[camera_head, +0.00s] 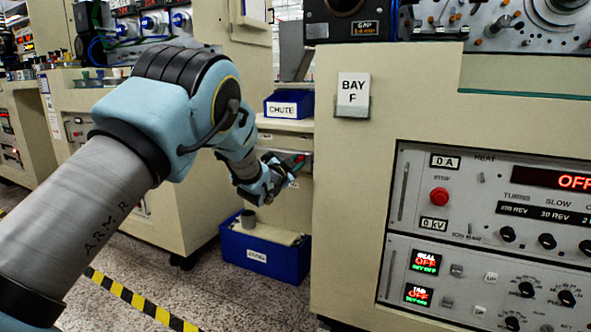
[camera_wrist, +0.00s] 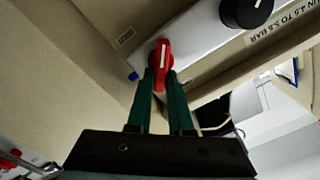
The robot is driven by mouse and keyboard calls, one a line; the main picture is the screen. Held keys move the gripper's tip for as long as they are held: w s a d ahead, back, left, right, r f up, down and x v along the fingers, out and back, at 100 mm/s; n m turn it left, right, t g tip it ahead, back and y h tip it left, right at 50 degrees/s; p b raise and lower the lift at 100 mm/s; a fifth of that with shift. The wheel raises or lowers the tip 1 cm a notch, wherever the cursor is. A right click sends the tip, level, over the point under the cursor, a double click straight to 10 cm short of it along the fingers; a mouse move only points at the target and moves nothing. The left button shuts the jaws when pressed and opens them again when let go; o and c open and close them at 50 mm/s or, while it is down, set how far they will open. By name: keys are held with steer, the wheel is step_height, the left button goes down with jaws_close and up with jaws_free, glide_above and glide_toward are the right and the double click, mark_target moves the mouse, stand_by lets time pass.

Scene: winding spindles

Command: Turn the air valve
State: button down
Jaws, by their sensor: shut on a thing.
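The air valve is a red knob (camera_wrist: 162,54) with a white line on its face, mounted on a pale panel strip (camera_wrist: 200,38) in the wrist view. My gripper (camera_wrist: 162,76) has its two green fingers on either side of the red knob and is shut on it. In the head view my gripper (camera_head: 290,165) reaches into the gap between two cream cabinets, at a panel below the blue CHUTE bin. The knob is small and mostly hidden there.
A black knob (camera_wrist: 246,10) sits right of the valve, above a pressure label. A blue CHUTE bin (camera_head: 289,104) is above my gripper. A blue crate (camera_head: 265,256) stands on the floor below. The BAY F cabinet (camera_head: 352,190) closes off the right side.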

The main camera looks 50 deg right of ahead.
steer(key=shift+s+d+f+m+b, duration=0.1)
steer(key=shift+f+m+b, duration=0.1)
steer(key=shift+m+b, duration=1.15)
steer(key=shift+s+a+f+m+b, duration=0.1)
steer(key=shift+f+m+b, duration=0.15)
steer(key=shift+m+b, duration=1.1)
steer(key=shift+s+d+f+m+b, duration=0.15)
steer(key=shift+m+b, duration=0.45)
steer(key=shift+m, duration=1.5)
steer(key=c, duration=0.8)
jaws_free()
steer(key=shift+w, duration=0.1)
steer(key=p+v, duration=0.1)
steer(key=v, duration=1)
steer(key=shift+p, duration=0.35)
steer(key=shift+w, duration=0.1)
